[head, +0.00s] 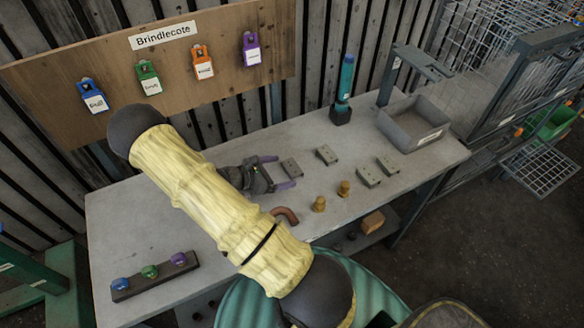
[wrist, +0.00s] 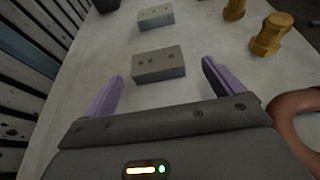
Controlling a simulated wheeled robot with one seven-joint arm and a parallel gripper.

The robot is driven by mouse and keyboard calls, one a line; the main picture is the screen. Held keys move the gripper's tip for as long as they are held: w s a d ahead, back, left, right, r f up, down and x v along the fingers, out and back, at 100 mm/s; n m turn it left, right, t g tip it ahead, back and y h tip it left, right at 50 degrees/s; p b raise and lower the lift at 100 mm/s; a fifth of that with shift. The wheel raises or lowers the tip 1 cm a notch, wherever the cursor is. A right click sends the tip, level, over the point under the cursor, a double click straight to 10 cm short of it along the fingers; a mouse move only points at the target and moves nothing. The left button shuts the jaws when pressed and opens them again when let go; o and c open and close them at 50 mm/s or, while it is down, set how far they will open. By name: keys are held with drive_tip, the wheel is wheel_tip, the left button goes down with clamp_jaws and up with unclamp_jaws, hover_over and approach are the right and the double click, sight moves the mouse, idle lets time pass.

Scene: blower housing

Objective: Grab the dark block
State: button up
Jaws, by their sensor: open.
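A dark grey block (head: 291,167) with small holes lies on the grey table, just beyond my fingertips. In the wrist view, the near grey block (wrist: 158,65) sits between the lines of my two purple fingers, with a gap on both sides. My gripper (head: 279,172) is open and empty, low over the table, and also shows in the wrist view (wrist: 163,72). A similar, lighter block (head: 327,155) lies farther along, also seen in the wrist view (wrist: 155,16). Whether the fingertips reach alongside the near block is hard to tell.
Two greenish blocks (head: 368,177) and two brass fittings (head: 319,204) lie to the right. A copper-coloured bent pipe (head: 286,215) is close beside my gripper. A grey bin (head: 413,124) and a teal bottle-like tool (head: 345,80) stand at the back.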

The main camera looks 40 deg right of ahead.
sight(293, 167)
drive_tip(key=shift+d, duration=0.3)
drive_tip(key=p+x, duration=0.2)
drive_tip(key=x, duration=0.2)
drive_tip(key=shift+w+d, duration=0.1)
drive_tip(key=shift+d, duration=0.35)
drive_tip(key=shift+a, duration=0.1)
drive_tip(key=c, duration=1.2)
drive_tip(key=shift+o, duration=0.2)
drive_tip(key=shift+r, duration=0.1)
